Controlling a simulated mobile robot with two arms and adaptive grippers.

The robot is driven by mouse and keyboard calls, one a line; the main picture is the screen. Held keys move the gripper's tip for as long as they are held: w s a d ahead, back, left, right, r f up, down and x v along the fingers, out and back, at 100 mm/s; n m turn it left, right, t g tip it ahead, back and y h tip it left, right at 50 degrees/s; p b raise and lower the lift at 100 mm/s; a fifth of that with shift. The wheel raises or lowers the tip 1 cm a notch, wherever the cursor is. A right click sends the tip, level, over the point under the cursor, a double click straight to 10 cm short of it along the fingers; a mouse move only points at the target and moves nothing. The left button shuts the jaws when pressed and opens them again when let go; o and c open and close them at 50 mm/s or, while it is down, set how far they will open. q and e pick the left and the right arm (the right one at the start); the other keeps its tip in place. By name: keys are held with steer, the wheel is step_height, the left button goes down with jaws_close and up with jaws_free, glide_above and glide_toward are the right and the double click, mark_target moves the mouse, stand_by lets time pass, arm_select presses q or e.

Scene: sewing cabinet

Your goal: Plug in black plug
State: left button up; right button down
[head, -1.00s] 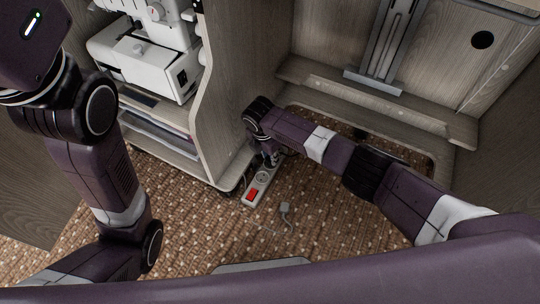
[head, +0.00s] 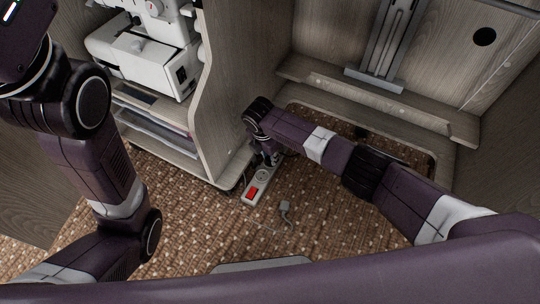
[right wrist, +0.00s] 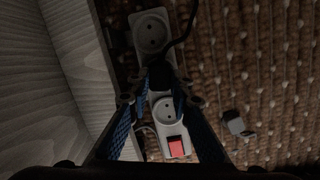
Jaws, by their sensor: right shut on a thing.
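A white power strip (head: 251,190) with a red switch lies on the carpet beside the cabinet's side panel. In the right wrist view the strip (right wrist: 168,111) shows one bare socket above and one below the fingers. My right gripper (right wrist: 159,88) is shut on the black plug (right wrist: 160,74), over the strip's middle part between those sockets. A black cord curves up from the plug. I cannot tell whether the plug is seated or just above the strip. In the head view my right gripper (head: 268,158) is small and partly hidden by its arm. My left gripper is out of view.
A grey plug (head: 285,208) with a thin cord lies loose on the carpet, right of the strip; the wrist view shows it too (right wrist: 237,123). The cabinet panel (right wrist: 62,90) stands close on the left. A white sewing machine (head: 150,60) sits on the shelf above.

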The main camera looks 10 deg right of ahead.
steer(key=c, duration=1)
jaws_free()
steer(key=shift+a+r, duration=0.1)
steer(key=shift+a+r, duration=0.1)
steer(key=shift+r, duration=0.35)
step_height(320, 180, up, 11)
steer(key=s+a, duration=0.1)
steer(key=shift+s+f, duration=0.15)
steer(key=shift+s, duration=0.2)
